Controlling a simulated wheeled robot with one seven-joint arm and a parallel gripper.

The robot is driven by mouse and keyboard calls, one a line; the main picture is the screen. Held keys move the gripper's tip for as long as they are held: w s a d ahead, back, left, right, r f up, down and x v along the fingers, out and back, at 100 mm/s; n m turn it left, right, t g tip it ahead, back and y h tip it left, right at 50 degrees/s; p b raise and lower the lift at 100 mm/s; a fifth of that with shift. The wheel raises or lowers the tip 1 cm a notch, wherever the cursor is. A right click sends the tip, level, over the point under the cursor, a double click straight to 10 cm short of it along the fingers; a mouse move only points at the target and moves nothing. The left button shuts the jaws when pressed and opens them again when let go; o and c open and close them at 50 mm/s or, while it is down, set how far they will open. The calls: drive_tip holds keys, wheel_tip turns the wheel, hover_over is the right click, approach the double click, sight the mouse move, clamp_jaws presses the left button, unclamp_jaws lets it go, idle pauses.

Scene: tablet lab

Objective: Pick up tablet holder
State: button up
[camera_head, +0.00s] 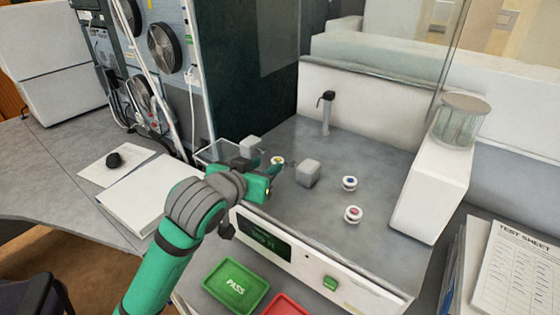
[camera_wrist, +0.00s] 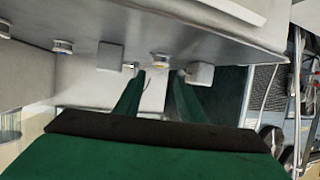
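Several small white round holders stand on the grey bench of the machine, and I cannot tell which one the task names. The holder with a yellow centre (camera_head: 278,160) is right by my gripper (camera_head: 267,173). One with a blue top (camera_head: 350,183) and one with a red top (camera_head: 353,214) stand further right. In the head view my wrist hides part of the fingers.
Grey cubes (camera_head: 308,172) (camera_head: 251,146) stand on either side of the yellow-centred holder. A clear box (camera_head: 212,152) is left of my gripper. A black-topped post (camera_head: 326,112) stands behind. A green PASS tray (camera_head: 236,283) and a red tray (camera_head: 286,306) lie in front.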

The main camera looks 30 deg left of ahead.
sight(277, 161)
drive_tip(key=shift+f+x, duration=0.2)
drive_tip(key=shift+x, duration=3.45)
drive_tip(key=shift+s, duration=0.1)
drive_tip(key=c, duration=0.6)
